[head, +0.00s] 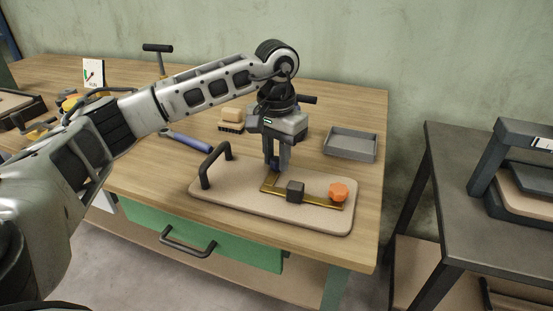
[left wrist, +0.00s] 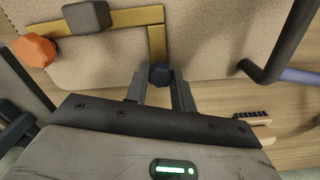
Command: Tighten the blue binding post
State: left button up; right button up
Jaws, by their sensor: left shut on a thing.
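The blue binding post (head: 275,163) stands at the far-left end of a brass strip (head: 270,184) on a beige board (head: 230,195). My left gripper (head: 276,168) points down from above and is shut on the blue post. In the left wrist view the post's dark blue knob (left wrist: 160,74) sits between the two fingertips (left wrist: 160,82). An orange knob (head: 338,191) and a dark grey block (head: 295,191) are on the brass strip to the right. My right gripper is not in view.
A black handle (head: 214,165) rises from the board's left end. A grey tray (head: 350,144), a brush (head: 231,122) and a blue-handled tool (head: 187,140) lie behind on the wooden table (head: 150,190). A dark side table (head: 480,165) stands at right.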

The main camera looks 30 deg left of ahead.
pick_arm(q)
jog(key=m, duration=0.3)
jog(key=o, duration=0.7)
jog(key=shift+c, duration=0.2)
notch_tip(320, 180, up, 6)
jog(key=p, duration=0.4)
jog(key=shift+r, duration=0.1)
dwell(0.3)
